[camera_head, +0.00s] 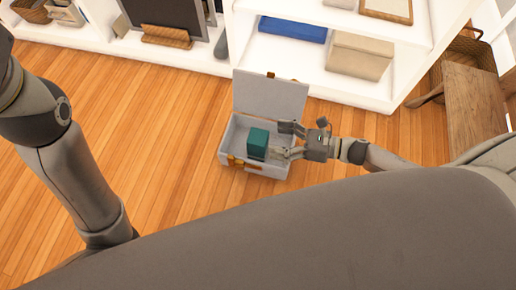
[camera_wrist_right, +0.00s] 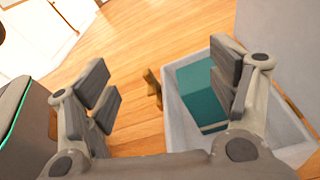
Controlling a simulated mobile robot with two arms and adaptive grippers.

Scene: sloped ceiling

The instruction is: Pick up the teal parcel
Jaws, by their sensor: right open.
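The teal parcel (camera_head: 258,142) stands inside an open light-grey box (camera_head: 232,152) on the wooden floor. My right gripper (camera_head: 283,140) is at the right side of the box, with its open fingers pointing left toward the parcel. In the right wrist view the parcel (camera_wrist_right: 201,92) shows partly behind the right-hand finger, within the box (camera_wrist_right: 172,115). The right gripper (camera_wrist_right: 165,92) is open there with nothing between its fingers. My left arm comes in at the left of the head view, but its gripper is not visible.
The box's raised lid (camera_head: 268,95) stands on the side toward the white shelf (camera_head: 310,78). The wooden floor (camera_head: 150,130) left of the box is clear.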

